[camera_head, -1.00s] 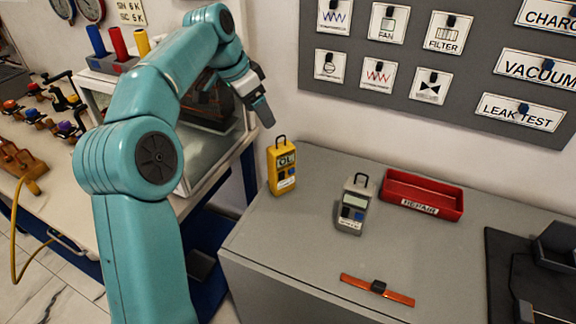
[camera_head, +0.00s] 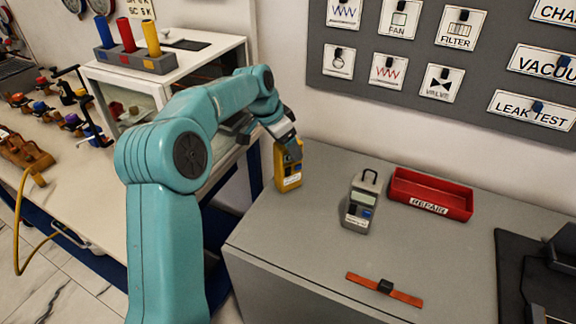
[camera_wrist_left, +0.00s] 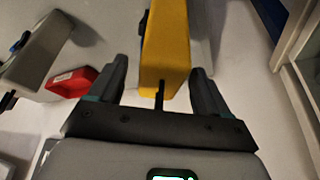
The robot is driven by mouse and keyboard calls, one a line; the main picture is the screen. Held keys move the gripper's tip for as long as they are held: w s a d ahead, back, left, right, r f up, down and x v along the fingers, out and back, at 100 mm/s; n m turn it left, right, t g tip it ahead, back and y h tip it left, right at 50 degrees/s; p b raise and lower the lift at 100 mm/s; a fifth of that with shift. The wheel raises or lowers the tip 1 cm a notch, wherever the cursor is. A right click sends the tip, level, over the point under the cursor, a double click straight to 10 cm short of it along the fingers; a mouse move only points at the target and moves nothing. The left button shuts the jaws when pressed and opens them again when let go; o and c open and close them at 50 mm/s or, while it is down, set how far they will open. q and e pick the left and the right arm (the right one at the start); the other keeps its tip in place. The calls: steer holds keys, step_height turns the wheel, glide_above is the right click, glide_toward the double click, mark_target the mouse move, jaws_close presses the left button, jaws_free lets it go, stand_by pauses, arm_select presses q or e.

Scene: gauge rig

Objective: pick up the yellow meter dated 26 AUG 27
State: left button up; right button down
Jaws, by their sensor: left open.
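The yellow meter (camera_head: 289,172) stands upright near the back left corner of the grey cabinet top, with a white label low on its front that is too small to read. My left gripper (camera_head: 287,146) is at the top of this meter and hides its handle and part of its screen. In the left wrist view the yellow meter (camera_wrist_left: 166,50) lies between the two open fingers of my left gripper (camera_wrist_left: 160,88), with a gap on each side. A grey meter (camera_head: 360,204) with a handle stands to the right. My right gripper is not in view.
A red tray (camera_head: 402,197) marked REPAIR sits behind the grey meter. An orange strip with a dark middle (camera_head: 384,288) lies near the front. The grey cabinet top (camera_head: 290,235) is bare in front of the yellow meter.

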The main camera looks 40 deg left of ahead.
arm_select(q)
steer(key=shift+w+f, duration=0.2)
steer(key=shift+f, duration=0.3)
steer(key=shift+c, duration=0.3)
jaws_close()
